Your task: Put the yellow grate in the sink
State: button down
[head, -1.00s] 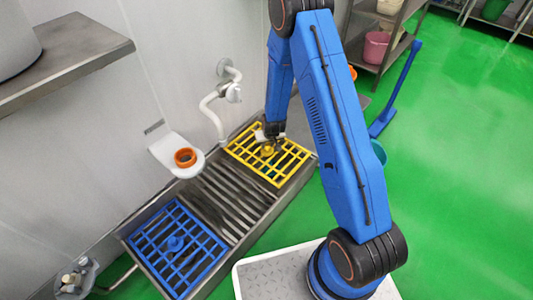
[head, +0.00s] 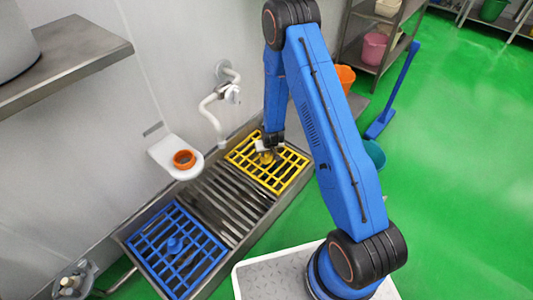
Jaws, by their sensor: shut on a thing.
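The yellow grate (head: 290,172) is a square lattice with a knob (head: 267,157) in its middle. It lies level, or nearly so, over the far end of the long metal sink (head: 233,200). My gripper (head: 267,150) points down and is shut on the grate's knob. Whether the grate rests on the sink or hangs just above it, I cannot tell. Part of its far side is hidden behind my gripper and arm.
A blue grate (head: 160,240) with a blue knob lies at the sink's near end. A white bracket with an orange ring (head: 184,159) and a white pipe (head: 211,108) stick out from the wall. A teal bucket (head: 374,155) and blue tool (head: 382,124) stand right, on the green floor.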

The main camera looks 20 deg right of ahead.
jog(key=c, duration=1.4)
grip_release()
jog(key=shift+c, duration=0.2)
jog(key=shift+s+r, duration=0.15)
jog(key=shift+r, duration=0.35)
jog(key=v, duration=1.1)
jog(key=s+d+r, duration=0.1)
jog(key=s+r, duration=0.3)
jog(key=r, duration=0.6)
jog(key=s+d+r+y, duration=0.1)
jog(key=s+r, duration=0.3)
jog(key=r, duration=0.6)
jog(key=s+r, duration=0.4)
jog(key=r, duration=0.6)
jog(key=s+d+r, duration=0.1)
jog(key=s+r, duration=0.3)
jog(key=s, duration=0.5)
jog(key=s+d+r, duration=0.2)
jog(key=s+r, duration=0.2)
jog(key=s, duration=0.5)
jog(key=s+d+r+h, duration=0.1)
jog(key=s+d+r, duration=0.1)
jog(key=s+r, duration=0.3)
jog(key=s, duration=0.4)
jog(key=shift+r, duration=0.1)
